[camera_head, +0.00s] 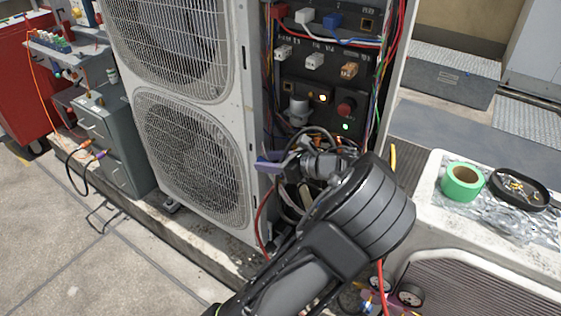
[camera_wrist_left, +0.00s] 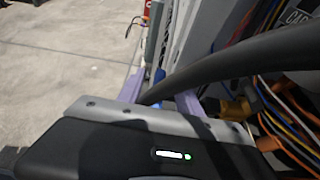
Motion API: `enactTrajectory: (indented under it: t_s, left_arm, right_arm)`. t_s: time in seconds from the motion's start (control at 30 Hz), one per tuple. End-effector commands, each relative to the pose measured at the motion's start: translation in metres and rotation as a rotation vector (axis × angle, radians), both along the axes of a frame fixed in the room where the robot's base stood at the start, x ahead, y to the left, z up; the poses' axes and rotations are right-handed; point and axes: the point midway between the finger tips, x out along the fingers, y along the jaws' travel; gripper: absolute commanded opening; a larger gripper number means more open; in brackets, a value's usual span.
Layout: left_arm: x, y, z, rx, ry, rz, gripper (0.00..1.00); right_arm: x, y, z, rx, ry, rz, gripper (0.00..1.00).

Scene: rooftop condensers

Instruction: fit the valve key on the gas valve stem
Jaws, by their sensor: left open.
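My left gripper (camera_head: 272,163) is in front of the open wiring bay of the condenser unit (camera_head: 250,120), at its lower part. Its purple fingers also show in the left wrist view (camera_wrist_left: 161,92), spread apart. A thick dark hose passes at the fingers in that view; I cannot tell whether it touches them. I cannot make out the valve key or the gas valve stem in either view. My forearm and wrist hide part of the lower bay. My right gripper is in neither view.
Loose cables and hoses (camera_wrist_left: 285,125) crowd the bay near the gripper. At right, a white unit top (camera_head: 432,190) bears green tape (camera_head: 462,182) and a black tray (camera_head: 518,189). Gauges (camera_head: 410,295) sit low, beside my arm. A grey cabinet (camera_head: 112,140) stands left. Paving at lower left is mostly clear.

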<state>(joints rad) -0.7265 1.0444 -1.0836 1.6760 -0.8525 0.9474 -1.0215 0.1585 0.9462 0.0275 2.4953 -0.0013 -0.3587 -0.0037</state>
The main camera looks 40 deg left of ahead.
Motion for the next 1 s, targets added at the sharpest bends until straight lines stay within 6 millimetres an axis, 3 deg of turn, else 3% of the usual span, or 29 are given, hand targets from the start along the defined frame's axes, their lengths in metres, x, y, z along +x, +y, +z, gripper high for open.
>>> enactTrajectory:
  t_s: [0.4,0.9,1.0]
  left_arm:
    - [0.0000,0.0070,-0.0025,0.000,0.000,0.000,0.41]
    - [-0.0001,0.0068,-0.0025,0.000,0.000,0.000,0.00]
    - [-0.0001,0.0068,-0.0025,0.000,0.000,0.000,0.00]
  right_arm:
    - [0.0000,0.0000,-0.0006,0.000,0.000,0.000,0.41]
    - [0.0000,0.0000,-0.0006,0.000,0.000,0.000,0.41]
    - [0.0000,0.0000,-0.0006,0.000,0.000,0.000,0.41]
